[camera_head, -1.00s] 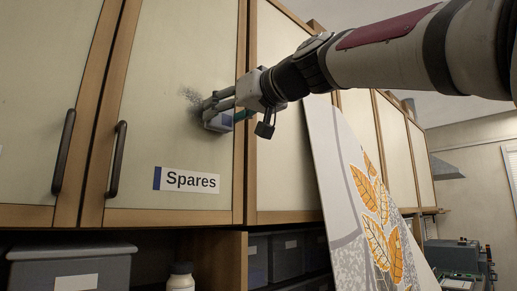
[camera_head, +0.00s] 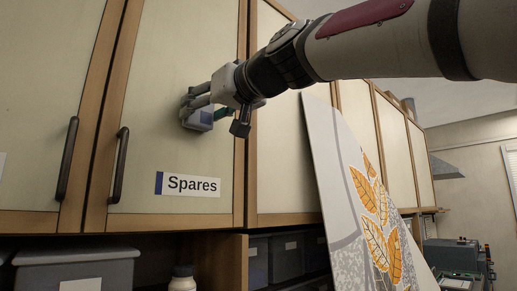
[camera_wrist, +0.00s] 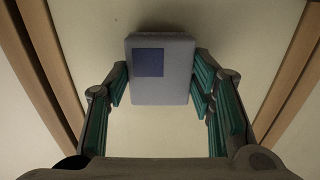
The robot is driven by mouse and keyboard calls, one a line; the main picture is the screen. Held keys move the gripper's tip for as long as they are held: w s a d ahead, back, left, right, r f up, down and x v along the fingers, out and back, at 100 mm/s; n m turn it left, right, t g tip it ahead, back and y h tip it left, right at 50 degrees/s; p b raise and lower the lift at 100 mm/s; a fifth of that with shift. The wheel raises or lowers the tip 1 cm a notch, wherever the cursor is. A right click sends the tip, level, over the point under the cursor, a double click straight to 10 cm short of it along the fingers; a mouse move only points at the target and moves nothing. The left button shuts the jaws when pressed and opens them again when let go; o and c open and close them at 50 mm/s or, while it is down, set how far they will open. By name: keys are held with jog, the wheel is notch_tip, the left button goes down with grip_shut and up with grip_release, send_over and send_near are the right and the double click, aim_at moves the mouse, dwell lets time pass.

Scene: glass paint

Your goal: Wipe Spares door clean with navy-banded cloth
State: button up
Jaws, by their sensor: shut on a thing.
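The Spares door (camera_head: 150,75) is a pale panel in a wood frame, shut, with a "Spares" label (camera_head: 190,185) low on it. My gripper (camera_head: 197,108) is at the right half of this door, above the label. It is shut on the grey-blue cloth (camera_head: 201,121), a folded block held at the door face. In the wrist view the cloth (camera_wrist: 163,90) sits between the teal-padded fingers, and a navy square (camera_wrist: 149,62) shows on it. No dark smudge shows on the visible part of the door; the patch behind my gripper is hidden.
A dark bar handle (camera_head: 118,165) stands out at the door's left edge. A tall leaf-painted panel (camera_head: 350,200) leans against the cabinets at right. Below are a lidded grey bin (camera_head: 75,257) and a white bottle (camera_head: 182,278).

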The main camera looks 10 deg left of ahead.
aim_at(212, 104)
jog(key=shift+s+a+p, duration=0.9)
jog(key=shift+s+a, duration=0.75)
jog(key=shift+s, duration=0.25)
jog(key=shift+w+r+p, duration=0.1)
jog(key=shift+r+p, duration=0.9)
jog(key=shift+r, duration=0.2)
jog(key=shift+w+d+f+b, duration=0.1)
jog(key=shift+w+d+b, duration=2.25)
jog(key=shift+w, duration=0.25)
jog(key=shift+w+d+b, duration=0.55)
jog(key=shift+w+d, duration=0.45)
jog(key=shift+w, duration=0.25)
jog(key=shift+s, duration=0.1)
